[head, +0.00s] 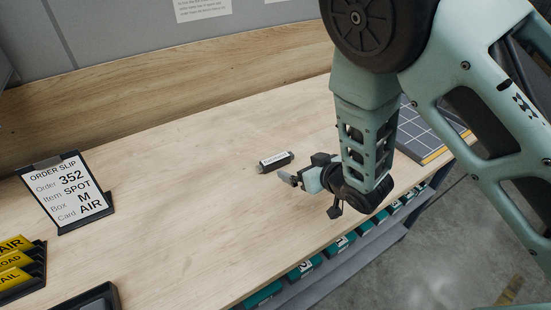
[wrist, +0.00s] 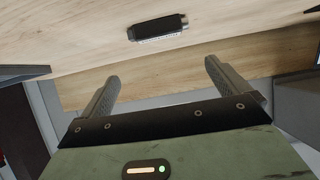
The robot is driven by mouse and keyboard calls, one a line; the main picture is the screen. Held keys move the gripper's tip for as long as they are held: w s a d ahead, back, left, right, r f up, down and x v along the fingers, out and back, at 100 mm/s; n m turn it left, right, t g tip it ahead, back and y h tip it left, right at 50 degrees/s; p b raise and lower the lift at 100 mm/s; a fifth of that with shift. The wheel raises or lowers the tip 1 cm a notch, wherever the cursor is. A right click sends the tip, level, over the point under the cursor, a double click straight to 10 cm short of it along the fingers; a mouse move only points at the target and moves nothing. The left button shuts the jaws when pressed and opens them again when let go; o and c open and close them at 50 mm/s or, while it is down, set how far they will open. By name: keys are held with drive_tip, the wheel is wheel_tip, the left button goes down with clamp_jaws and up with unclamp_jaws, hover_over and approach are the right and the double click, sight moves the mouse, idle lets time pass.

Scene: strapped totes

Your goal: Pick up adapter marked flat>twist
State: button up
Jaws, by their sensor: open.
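A small dark adapter with a pale label on its side (head: 275,161) lies on the wooden bench near its middle. The label's lettering is too small to read. My gripper (head: 290,178) is low over the bench, just to the front right of the adapter and apart from it. In the wrist view the adapter (wrist: 158,28) lies beyond the fingertips, near the top edge. The two fingers of my gripper (wrist: 162,70) are spread wide with nothing between them.
An order slip stand (head: 69,192) is on the left, with yellow cards (head: 15,263) in a black holder in front. A dark gridded mat (head: 420,130) lies at the right end. Teal bins (head: 305,268) sit below the front edge. The bench around the adapter is clear.

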drive_tip(key=p, duration=0.3)
approach(276, 159)
drive_tip(key=w, duration=0.1)
drive_tip(key=w+a, duration=0.1)
drive_tip(key=shift+w+a+f, duration=0.3)
drive_tip(key=shift+f, duration=0.1)
drive_tip(key=shift+f+p+x, duration=0.15)
drive_tip(key=shift+p+x, duration=0.5)
drive_tip(key=shift+x, duration=0.8)
drive_tip(key=shift+f+p+x, duration=0.15)
drive_tip(key=shift+p+x, duration=0.5)
drive_tip(key=shift+x, duration=0.8)
drive_tip(key=shift+s+d, duration=0.1)
drive_tip(key=shift+s, duration=0.05)
drive_tip(key=c, duration=0.7)
